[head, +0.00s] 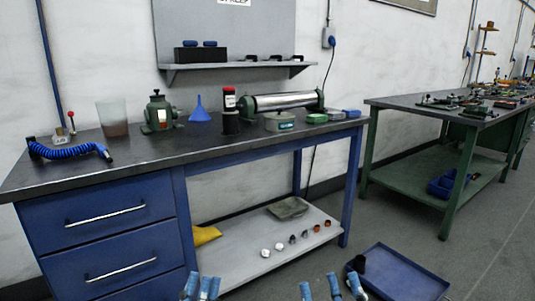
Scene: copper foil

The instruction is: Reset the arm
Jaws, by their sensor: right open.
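My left gripper (202,286) shows at the bottom edge, left of centre, with blue-grey fingers pointing up. Its fingers stand close together, and I cannot tell whether they are open or shut. My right gripper (328,286) shows at the bottom edge, right of centre. Its fingers are spread apart and nothing is seen between them. Both grippers are low in front of the blue workbench (60,172), apart from each other. Most of both arms is out of the picture.
On the workbench stand a coiled blue hose (65,151), a cup (112,118), a green device (159,113), a blue funnel (200,110) and a roller (285,101). Its lower shelf (240,264) holds small parts. A blue tray (400,275) lies on the floor at right. A green table (420,165) stands beyond.

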